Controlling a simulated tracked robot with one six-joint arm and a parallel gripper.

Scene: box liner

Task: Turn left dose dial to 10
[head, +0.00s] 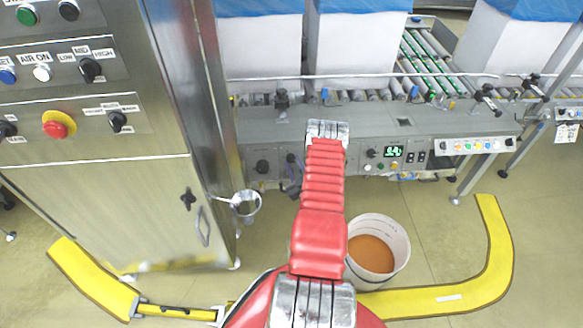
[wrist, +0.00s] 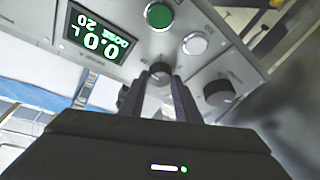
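The wrist view looks at the control panel upside down. A green display (wrist: 98,40) reads DOSE 0.0, with 20 beside it. A small dial (wrist: 160,74) on the panel lies between the two fingers of my gripper (wrist: 161,82). The fingers stand a little apart, one on each side of it; whether they touch it cannot be told. In the head view my red arm covers most of this panel, and the gripper is largely hidden behind it. A second display (head: 394,151) shows to the right of the arm, with a dark dial (head: 371,152) left of it.
By the dial are a green button (wrist: 159,15), a white button (wrist: 194,43) and a black knob (wrist: 219,92). A steel cabinet (head: 110,200) stands at left. A white bucket (head: 394,235) of orange-brown material and a yellow floor guard (head: 497,245) lie below.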

